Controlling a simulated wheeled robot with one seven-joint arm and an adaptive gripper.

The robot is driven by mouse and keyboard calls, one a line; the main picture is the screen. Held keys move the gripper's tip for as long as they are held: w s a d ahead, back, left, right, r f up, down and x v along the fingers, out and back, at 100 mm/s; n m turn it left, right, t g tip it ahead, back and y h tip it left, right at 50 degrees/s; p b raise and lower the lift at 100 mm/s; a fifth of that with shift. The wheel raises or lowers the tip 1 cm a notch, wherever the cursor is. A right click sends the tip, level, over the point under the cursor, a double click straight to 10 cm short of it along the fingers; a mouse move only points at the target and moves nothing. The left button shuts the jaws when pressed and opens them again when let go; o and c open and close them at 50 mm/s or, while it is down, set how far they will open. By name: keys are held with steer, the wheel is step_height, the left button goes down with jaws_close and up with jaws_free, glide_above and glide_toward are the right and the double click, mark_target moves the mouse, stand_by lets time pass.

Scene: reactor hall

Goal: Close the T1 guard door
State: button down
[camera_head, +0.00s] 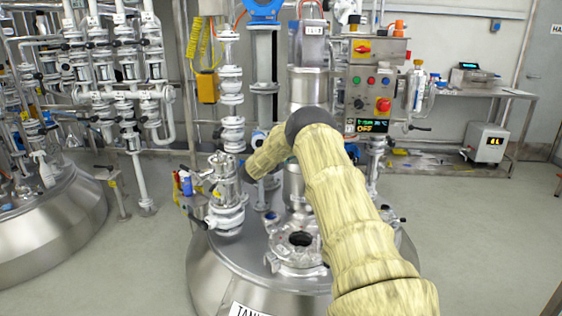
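My arm, in a beige sleeve, reaches up from the lower right across the tank, bends at a dark joint and points down to the left. The sleeve ends near the vertical pipes above the tank; I cannot make out my gripper there. The steel tank (215,268) carries a label (248,309) cut off by the bottom edge. A round port (301,239) on its top stands open, showing a dark hole. I cannot clearly pick out the T1 guard door; my arm hides part of the tank top and the equipment behind it.
A control box (372,92) with buttons, a red knob and a display reading OFF stands behind my arm. A valve assembly (226,195) rises from the tank's left side. Another tank (45,235) is at left. A bench (500,90) stands at back right. Floor (470,220) at right is clear.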

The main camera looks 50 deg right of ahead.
steer(key=shift+w+d+r, duration=0.1)
steer(key=shift+w, duration=0.1)
stand_by(0.5)
steer(key=s+a, duration=0.2)
steer(key=a, duration=0.9)
steer(key=shift+s+a+f, duration=0.15)
steer(key=shift+s+f, duration=0.15)
steer(key=shift+s, duration=0.1)
steer(key=shift+w, duration=0.1)
